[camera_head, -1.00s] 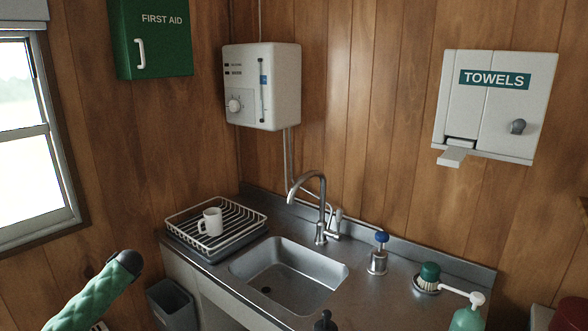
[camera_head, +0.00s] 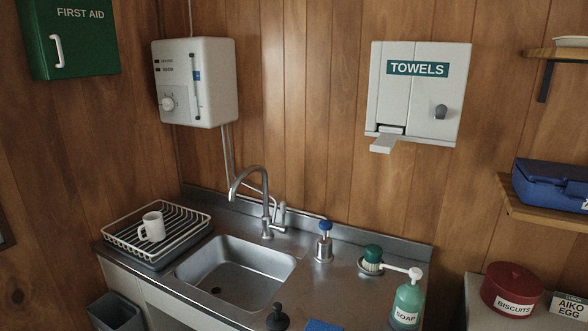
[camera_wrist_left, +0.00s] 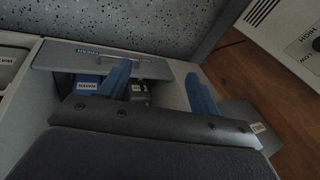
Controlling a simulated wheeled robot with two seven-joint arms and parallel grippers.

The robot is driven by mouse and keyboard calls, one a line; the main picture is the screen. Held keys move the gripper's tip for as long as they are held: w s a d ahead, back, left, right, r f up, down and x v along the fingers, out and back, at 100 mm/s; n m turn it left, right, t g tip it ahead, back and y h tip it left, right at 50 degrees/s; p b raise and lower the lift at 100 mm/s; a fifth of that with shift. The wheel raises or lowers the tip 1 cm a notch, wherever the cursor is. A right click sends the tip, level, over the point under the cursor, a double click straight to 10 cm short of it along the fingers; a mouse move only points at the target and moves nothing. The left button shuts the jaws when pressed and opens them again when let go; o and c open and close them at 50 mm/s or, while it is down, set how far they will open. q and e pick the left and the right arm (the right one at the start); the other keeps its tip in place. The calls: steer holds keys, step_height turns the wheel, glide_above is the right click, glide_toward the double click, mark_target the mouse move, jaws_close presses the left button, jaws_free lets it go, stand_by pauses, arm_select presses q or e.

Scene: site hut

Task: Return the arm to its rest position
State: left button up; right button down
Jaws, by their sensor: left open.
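My left gripper (camera_wrist_left: 160,88) shows in the left wrist view. Its two blue fingers stand well apart, with nothing held between them. Beyond the fingers is a grey surface with small labelled items, partly hidden by the gripper; I cannot tell whether the fingers touch any of it. Neither arm nor gripper shows in the head view now. My right gripper is in neither view.
The counter has a sink (camera_head: 232,272), dish rack (camera_head: 190,222) with a white mug (camera_head: 151,227), and soap bottle (camera_head: 408,300). A towel dispenser (camera_head: 418,95) hangs above. Right are a red biscuit tin (camera_head: 513,288) and blue box (camera_head: 550,184). A speckled panel (camera_wrist_left: 150,25) is near the left gripper.

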arm_select(q)
steer(key=s+d+f+h, duration=0.1)
steer(key=s+d+h, duration=0.1)
steer(key=s+d, duration=0.8)
steer(key=s+d+f+g+h, duration=0.1)
steer(key=s+d+f+h, duration=0.1)
steer(key=s+d, duration=0.8)
steer(key=d, duration=0.7)
steer(key=shift+s+f+n+g, duration=0.2)
steer(key=shift+n+g, duration=0.1)
steer(key=shift+n, duration=0.1)
